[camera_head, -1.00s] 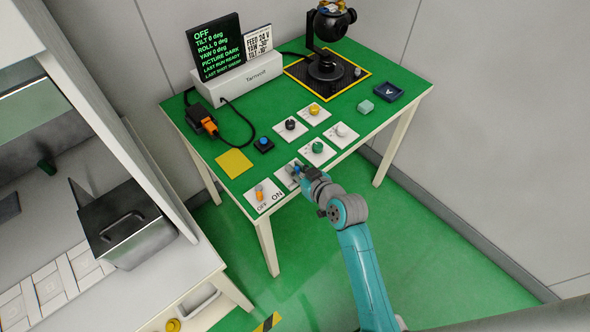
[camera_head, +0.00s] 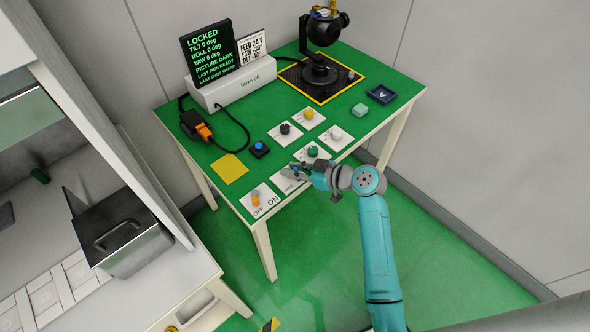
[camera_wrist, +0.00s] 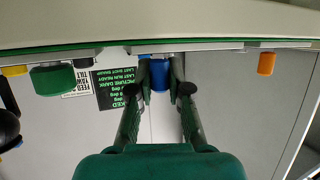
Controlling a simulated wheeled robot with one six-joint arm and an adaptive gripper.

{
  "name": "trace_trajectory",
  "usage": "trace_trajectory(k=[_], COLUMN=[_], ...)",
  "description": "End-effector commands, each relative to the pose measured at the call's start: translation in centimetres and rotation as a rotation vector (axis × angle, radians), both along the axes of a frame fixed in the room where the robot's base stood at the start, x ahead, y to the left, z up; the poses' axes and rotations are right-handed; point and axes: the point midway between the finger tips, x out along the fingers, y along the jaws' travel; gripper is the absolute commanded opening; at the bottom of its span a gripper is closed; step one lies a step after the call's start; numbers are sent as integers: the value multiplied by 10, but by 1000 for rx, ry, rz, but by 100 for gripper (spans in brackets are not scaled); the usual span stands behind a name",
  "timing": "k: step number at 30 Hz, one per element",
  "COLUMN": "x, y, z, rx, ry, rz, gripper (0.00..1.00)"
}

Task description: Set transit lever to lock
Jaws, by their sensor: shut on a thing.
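The transit lever appears to be the blue-handled control on a white plate (camera_head: 290,185) at the table's front edge, between the OFF/ON plate and the green knob. My gripper (camera_head: 293,171) is over that plate, coming in from the right. In the wrist view, the blue handle (camera_wrist: 160,77) sits between the two fingertips, and my gripper is shut on it. The gripper hides most of the lever and the plate's marks. The display (camera_head: 207,52) reads LOCKED, with tilt, roll and yaw at 0 deg and picture dark.
An orange lever (camera_head: 256,197) stands on the OFF/ON plate to the left. A green knob (camera_head: 313,152) is close beside my gripper. Black, yellow and white knobs sit behind. A gimbal camera (camera_head: 322,67) stands at the back. A yellow square (camera_head: 229,168) lies flat at the left.

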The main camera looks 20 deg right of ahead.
Motion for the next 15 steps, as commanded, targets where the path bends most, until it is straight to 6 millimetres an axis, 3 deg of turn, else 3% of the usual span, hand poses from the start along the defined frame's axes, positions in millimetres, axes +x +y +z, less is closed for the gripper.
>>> trace_trajectory(k=[12, 13, 15], x=[0, 0, 0], y=[0, 0, 0], z=[-2, -2, -2], rx=[-1, -1, -1], ry=[3, 3, 3], rz=[6, 6, 6], gripper=[0, 22, 39])
